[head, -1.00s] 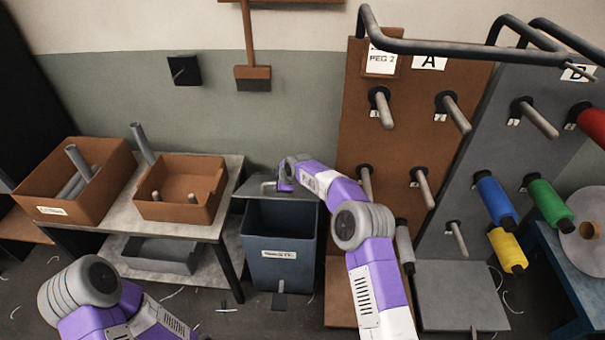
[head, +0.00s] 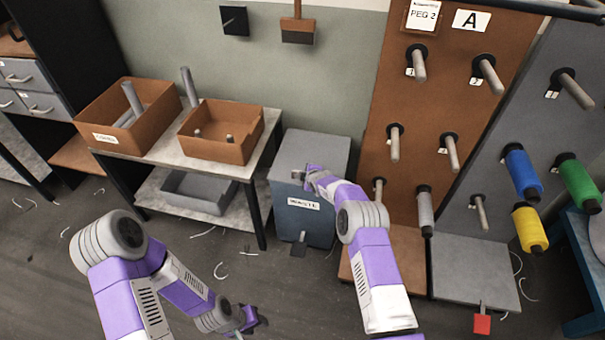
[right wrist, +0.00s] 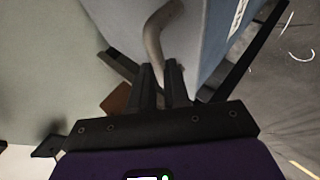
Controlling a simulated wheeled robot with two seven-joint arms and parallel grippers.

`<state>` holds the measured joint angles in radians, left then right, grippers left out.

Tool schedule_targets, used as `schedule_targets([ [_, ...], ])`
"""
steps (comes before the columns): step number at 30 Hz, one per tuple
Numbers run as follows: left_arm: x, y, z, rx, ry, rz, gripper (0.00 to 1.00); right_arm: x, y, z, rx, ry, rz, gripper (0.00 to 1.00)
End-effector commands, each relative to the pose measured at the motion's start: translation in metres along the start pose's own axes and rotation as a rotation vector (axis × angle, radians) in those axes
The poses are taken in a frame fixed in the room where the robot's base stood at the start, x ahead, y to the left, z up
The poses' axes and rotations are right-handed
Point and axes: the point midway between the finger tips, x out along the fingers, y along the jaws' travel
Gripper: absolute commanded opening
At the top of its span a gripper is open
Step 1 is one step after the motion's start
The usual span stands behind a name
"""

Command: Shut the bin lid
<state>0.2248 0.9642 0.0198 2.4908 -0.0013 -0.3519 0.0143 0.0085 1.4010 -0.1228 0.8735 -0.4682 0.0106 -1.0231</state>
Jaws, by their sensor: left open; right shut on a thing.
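The blue-grey waste bin (head: 308,222) stands on the floor between the shelf table and the brown peg board. Its grey lid (head: 318,150) lies across the top and hides the inside. I cannot tell whether it sits fully flush. My right gripper (head: 306,176) is at the lid's front edge, shut on a curved grey handle (right wrist: 158,35), which shows between the fingers (right wrist: 162,82) in the right wrist view. My left gripper (head: 252,322) is open and empty, low at the bottom of the head view, apart from the bin.
A table left of the bin holds two brown boxes (head: 205,148), with a grey tray (head: 200,192) below. Peg boards with coloured spools (head: 522,172) stand at right. A pedal (head: 299,246) juts from the bin's front. White scraps lie on the floor.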

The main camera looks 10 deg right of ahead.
Motion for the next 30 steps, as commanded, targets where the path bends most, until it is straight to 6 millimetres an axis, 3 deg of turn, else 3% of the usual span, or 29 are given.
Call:
schedule_targets([
  [1, 0.001, 0.0, 0.0, 0.0, 0.0, 0.0, 0.43, 0.007, -0.025, 0.008, 0.001, -0.014, -0.039, 0.0],
  [15, 0.001, 0.0, 0.0, 0.0, 0.0, 0.0, 0.43, 0.01, -0.028, 0.015, 0.004, -0.022, -0.031, 0.0],
  [16, 0.001, 0.0, 0.0, 0.0, 0.0, 0.0, 0.43, 0.01, -0.028, 0.015, 0.004, -0.022, -0.031, 0.21],
  [20, 0.001, 0.0, 0.0, 0.0, 0.0, 0.0, 0.43, 0.01, -0.027, 0.015, 0.003, -0.022, -0.031, 0.41],
  [30, -0.006, 0.002, 0.0, 0.0, 0.0, 0.0, 0.43, 0.0, -0.025, 0.012, -0.003, -0.02, -0.031, 0.42],
])
